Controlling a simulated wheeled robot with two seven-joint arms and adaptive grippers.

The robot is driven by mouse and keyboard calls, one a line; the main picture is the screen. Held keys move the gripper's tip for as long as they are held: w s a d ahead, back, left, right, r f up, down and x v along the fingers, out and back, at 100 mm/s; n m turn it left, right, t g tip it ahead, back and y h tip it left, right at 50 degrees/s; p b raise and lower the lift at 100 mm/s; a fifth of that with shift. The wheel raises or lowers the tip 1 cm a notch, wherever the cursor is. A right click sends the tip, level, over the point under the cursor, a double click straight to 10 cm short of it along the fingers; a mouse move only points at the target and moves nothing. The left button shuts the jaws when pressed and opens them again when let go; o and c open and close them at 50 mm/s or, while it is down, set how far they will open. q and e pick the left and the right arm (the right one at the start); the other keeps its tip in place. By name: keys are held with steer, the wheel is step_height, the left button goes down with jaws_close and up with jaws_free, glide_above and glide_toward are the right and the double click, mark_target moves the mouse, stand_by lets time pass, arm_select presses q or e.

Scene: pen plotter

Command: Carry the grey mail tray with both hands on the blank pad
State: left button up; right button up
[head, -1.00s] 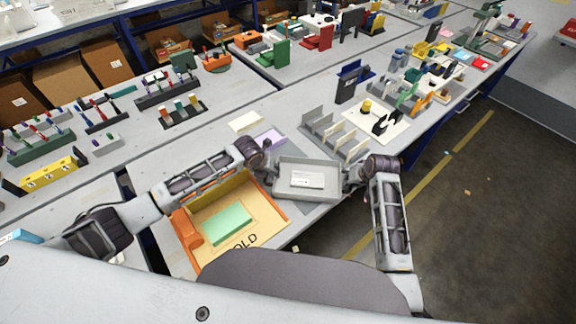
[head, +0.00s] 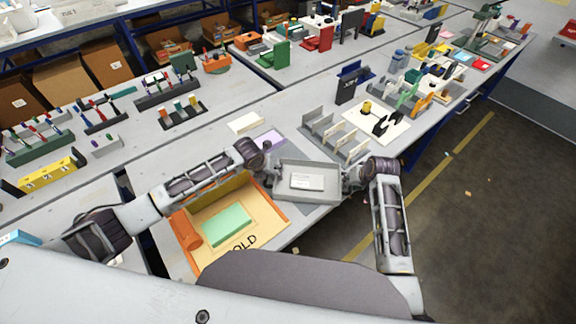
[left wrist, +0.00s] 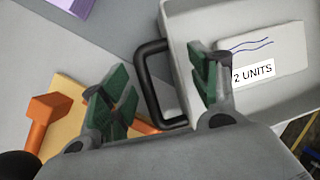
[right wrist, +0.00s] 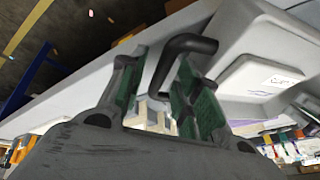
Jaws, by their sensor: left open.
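The grey mail tray (head: 325,193) is between my two hands at the bench's front edge, with a white box (head: 306,181) inside. The box's label reads "2 UNITS" in the left wrist view (left wrist: 252,73). My left gripper (left wrist: 160,95) is open, its green-padded fingers either side of the tray's black handle (left wrist: 148,85), with gaps. My right gripper (right wrist: 163,95) also has its fingers apart around the other black handle (right wrist: 185,45). A lavender pad (head: 270,139) without visible print lies behind the tray. Whether the tray touches the bench is unclear.
An orange-edged tan area (head: 262,213) with partly hidden lettering "OLD" and a green block (head: 227,224) lies left of the tray. A grey rack with upright dividers (head: 335,135) stands right behind it. A white card (head: 246,122) lies farther back.

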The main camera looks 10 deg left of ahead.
arm_select(q)
steer(key=shift+v, duration=3.9)
arm_select(e)
steer(key=shift+r, duration=0.15)
steer(key=v, duration=1.1)
steer(key=shift+s+r, duration=0.2)
steer(key=shift+r, duration=0.1)
steer(key=shift+d, duration=0.1)
arm_select(q)
steer(key=shift+s+d, duration=0.1)
steer(key=shift+s, duration=0.05)
arm_select(e)
steer(key=shift+s+d, duration=0.1)
steer(key=shift+s, duration=0.05)
